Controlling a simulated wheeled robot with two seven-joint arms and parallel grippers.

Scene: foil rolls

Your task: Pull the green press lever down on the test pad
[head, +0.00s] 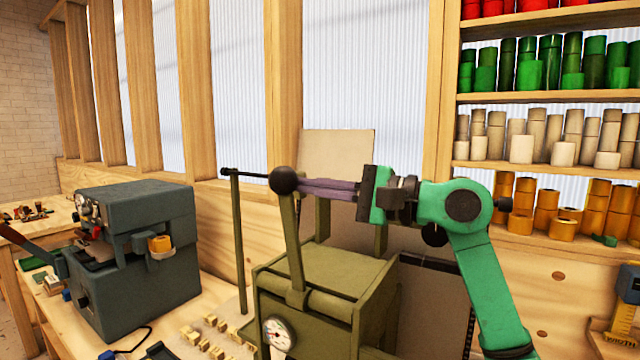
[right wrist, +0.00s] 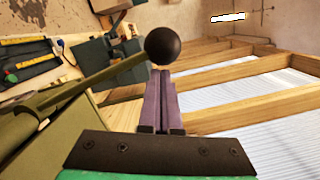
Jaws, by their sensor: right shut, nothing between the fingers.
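The olive green press (head: 325,270) stands on the bench in the middle of the head view. Its lever (head: 292,235) points up, tilted slightly, with a black ball knob (head: 284,180) on top. In the right wrist view the lever shaft (right wrist: 85,83) runs from the left to the black knob (right wrist: 163,45). My right gripper (head: 303,187), with purple fingers, is shut and empty. Its fingertips (right wrist: 160,76) are right at the knob; I cannot tell whether they touch it. I cannot make out a test pad; the press hides much behind it. My left gripper is not in view.
A grey machine (head: 135,255) with an orange roll stands left on the bench. Small pale blocks (head: 210,335) lie between it and the press. A thin olive post (head: 238,240) rises beside the press. Shelves of coloured rolls (head: 545,97) stand at right.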

